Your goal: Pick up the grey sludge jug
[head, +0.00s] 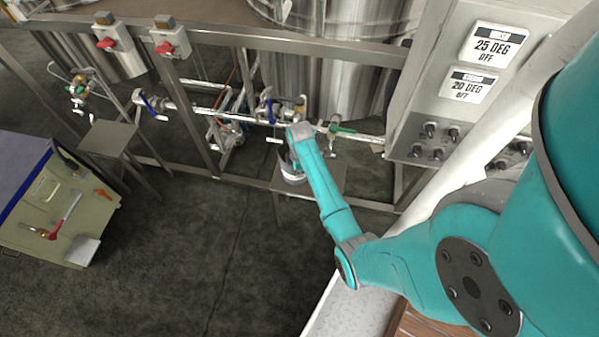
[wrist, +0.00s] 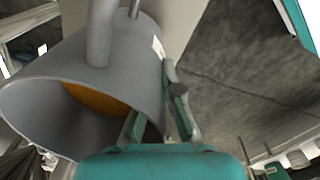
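The grey jug (wrist: 120,65) fills the left of the wrist view, its wide mouth toward the lower left, with orange-brown matter inside. In the head view it is mostly hidden behind my forearm, and only a pale part (head: 291,177) shows on a small steel stand (head: 325,176). My gripper (wrist: 156,98) is at the jug's right side. One finger is near the mouth and the other lies along the outer wall, with the wall between them. Whether both fingers press on it cannot be told. A grey bar (wrist: 98,30) meets the jug's upper side.
Steel tanks (head: 335,70) stand behind a frame with pipes and valves above the stand. A control box (head: 450,90) is at the right. A second small stand (head: 108,138) is empty at the left. A tool cart (head: 60,215) stands farther left. The floor between is clear.

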